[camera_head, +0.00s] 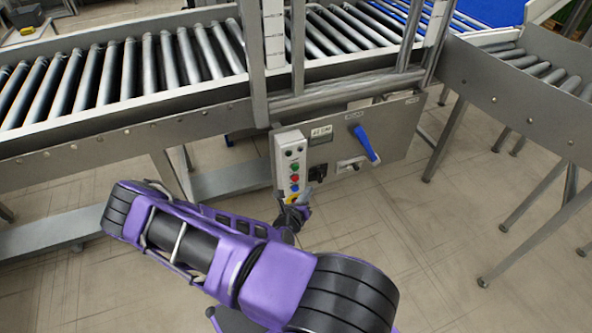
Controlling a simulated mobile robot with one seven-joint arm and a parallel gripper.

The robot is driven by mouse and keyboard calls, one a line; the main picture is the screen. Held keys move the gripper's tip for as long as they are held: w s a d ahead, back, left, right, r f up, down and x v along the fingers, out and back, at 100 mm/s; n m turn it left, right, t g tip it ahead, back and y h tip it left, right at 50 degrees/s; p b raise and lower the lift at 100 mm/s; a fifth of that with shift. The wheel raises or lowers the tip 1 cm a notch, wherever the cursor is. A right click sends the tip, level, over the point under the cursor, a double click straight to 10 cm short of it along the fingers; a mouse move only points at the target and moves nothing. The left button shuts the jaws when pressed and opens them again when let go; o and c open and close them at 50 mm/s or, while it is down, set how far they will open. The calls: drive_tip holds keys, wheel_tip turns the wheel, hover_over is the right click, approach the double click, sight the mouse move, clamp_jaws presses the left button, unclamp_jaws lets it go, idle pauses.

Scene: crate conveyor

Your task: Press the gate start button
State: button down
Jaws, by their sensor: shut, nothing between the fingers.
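A light grey button box (290,151) hangs below the conveyor's side rail, on the left end of a grey control panel (395,142). Its face carries a column of small buttons, among them a green button (295,167), a red button (295,178) and a blue button (295,189), with yellow at the bottom. I cannot read which one is the gate start button. My gripper (308,190) is shut and empty, close to the lower right of the box. I cannot tell whether it touches the box. My purple arm hides what lies below it.
A blue lever (366,144) sticks out of the panel, with dark and white switches to its left. A roller conveyor (120,75) runs above, with upright metal posts (257,60) in front. A second conveyor (530,75) and its legs stand at the right. The floor at lower right is clear.

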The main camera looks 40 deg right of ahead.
sight(296, 168)
drive_tip(key=shift+w+d+b, duration=0.25)
drive_tip(key=shift+w+b, duration=0.1)
drive_tip(key=shift+w, duration=0.8)
drive_tip(key=shift+w+d+b, duration=0.3)
drive_tip(key=shift+w, duration=0.9)
drive_tip(key=shift+w+d+b, duration=0.25)
drive_tip(key=shift+w+b, duration=0.1)
drive_tip(key=shift+w, duration=0.8)
drive_tip(key=shift+w, duration=0.1)
drive_tip(key=shift+w+d, duration=0.1)
drive_tip(key=shift+w, duration=0.2)
